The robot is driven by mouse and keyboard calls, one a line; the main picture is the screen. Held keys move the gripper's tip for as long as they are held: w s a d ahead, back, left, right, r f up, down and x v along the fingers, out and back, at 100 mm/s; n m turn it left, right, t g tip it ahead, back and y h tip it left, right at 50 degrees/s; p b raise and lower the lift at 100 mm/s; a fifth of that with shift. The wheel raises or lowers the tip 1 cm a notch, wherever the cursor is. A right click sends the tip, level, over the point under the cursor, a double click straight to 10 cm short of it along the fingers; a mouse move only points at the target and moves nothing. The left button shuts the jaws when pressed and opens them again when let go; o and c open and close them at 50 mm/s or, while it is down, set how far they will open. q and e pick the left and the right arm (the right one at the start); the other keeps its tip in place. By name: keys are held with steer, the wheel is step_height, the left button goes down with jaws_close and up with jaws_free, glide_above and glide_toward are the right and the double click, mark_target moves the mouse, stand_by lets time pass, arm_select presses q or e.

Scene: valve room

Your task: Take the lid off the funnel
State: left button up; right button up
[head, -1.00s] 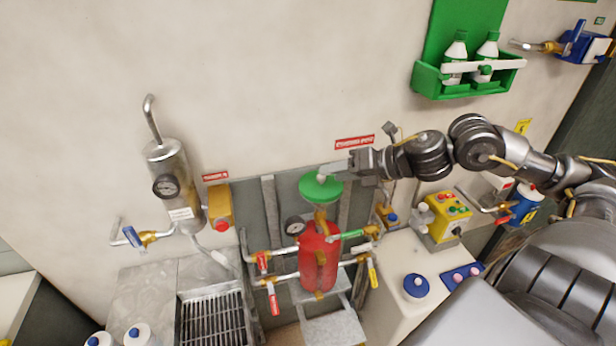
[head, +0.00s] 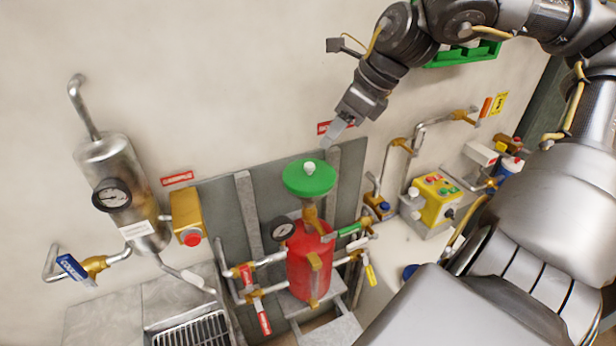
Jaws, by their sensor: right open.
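The green round lid (head: 308,179) with a small white knob (head: 309,168) sits on the funnel above the red tank (head: 310,262). The lid hides most of the funnel. My right gripper (head: 332,132) is open and empty. It is above and a little right of the knob in the picture, apart from it, pointing down and to the left. My left gripper is not in view.
Pipes with a green-handled valve (head: 350,230), a yellow handle (head: 370,274) and a red handle (head: 264,318) surround the tank. A pressure gauge (head: 283,228) is beside it. A yellow button box (head: 437,200) stands at right.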

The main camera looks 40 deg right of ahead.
mark_target(310, 164)
steer(key=x, duration=0.3)
steer(key=shift+f+p, duration=0.3)
steer(key=shift+w+f, duration=0.2)
steer(key=shift+f, duration=0.05)
steer(key=shift+a+f, duration=0.1)
steer(key=shift+w+a+f+p, duration=0.1)
steer(key=shift+f+p, duration=0.15)
steer(key=shift+p, duration=0.15)
steer(key=p+x, duration=0.1)
steer(key=x, duration=0.2)
steer(key=shift+w+f+p, duration=0.1)
steer(key=shift+f+p, duration=0.25)
steer(key=shift+f, duration=0.1)
steer(key=shift+w+f, duration=0.15)
steer(key=shift+f, duration=0.15)
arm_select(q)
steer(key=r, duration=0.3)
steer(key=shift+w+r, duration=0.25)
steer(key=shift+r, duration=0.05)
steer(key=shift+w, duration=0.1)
arm_select(e)
jaws_close()
